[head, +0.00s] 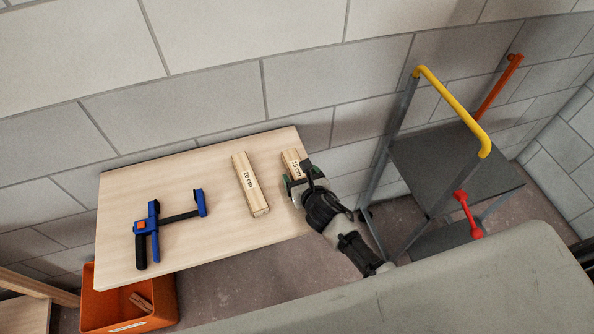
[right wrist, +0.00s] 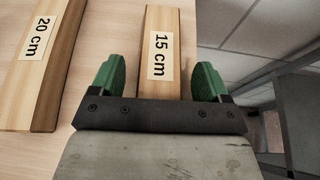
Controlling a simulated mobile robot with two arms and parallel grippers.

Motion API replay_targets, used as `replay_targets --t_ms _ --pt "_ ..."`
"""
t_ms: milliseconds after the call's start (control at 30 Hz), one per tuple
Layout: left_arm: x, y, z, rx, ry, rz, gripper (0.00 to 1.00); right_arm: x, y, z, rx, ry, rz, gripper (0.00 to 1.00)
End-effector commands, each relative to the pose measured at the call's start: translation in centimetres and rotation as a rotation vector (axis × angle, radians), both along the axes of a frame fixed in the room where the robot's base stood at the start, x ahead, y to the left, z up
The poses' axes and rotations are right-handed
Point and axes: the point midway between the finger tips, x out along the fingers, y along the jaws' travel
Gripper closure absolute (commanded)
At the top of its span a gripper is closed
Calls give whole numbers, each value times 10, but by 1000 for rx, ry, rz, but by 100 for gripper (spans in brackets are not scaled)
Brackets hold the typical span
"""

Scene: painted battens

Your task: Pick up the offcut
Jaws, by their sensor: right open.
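A short wooden piece labelled "15 cm" (head: 291,160) lies near the right end of the wooden table; it also shows in the right wrist view (right wrist: 161,25). A longer piece labelled "20 cm" (head: 246,172) lies to its left, and shows at the left of the right wrist view (right wrist: 38,60). My right gripper (head: 302,180) is over the near end of the 15 cm piece. In the right wrist view its open green fingers (right wrist: 157,82) stand on either side of this piece, with gaps. The near end of the piece is hidden by the gripper. My left gripper is not in view.
A blue and black clamp (head: 170,222) lies on the left of the table (head: 120,200). An orange bin (head: 128,323) with wood scraps (head: 141,301) stands below. A grey shelf cart (head: 440,165) with a yellow handle (head: 455,105) stands to the right. A block wall runs behind.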

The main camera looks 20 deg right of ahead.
Motion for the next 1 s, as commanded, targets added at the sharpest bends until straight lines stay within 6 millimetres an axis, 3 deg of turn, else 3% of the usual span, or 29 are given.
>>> replay_targets --t_ms 67,433,767,1000 --pt "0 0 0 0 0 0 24 0 0 0 0 0 0 23" --pt "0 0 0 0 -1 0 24 0 0 0 0 0 0 79" --pt "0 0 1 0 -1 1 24 0 -1 4 -2 -1 0 79" --pt "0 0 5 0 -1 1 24 1 -1 36 -5 -6 3 79"
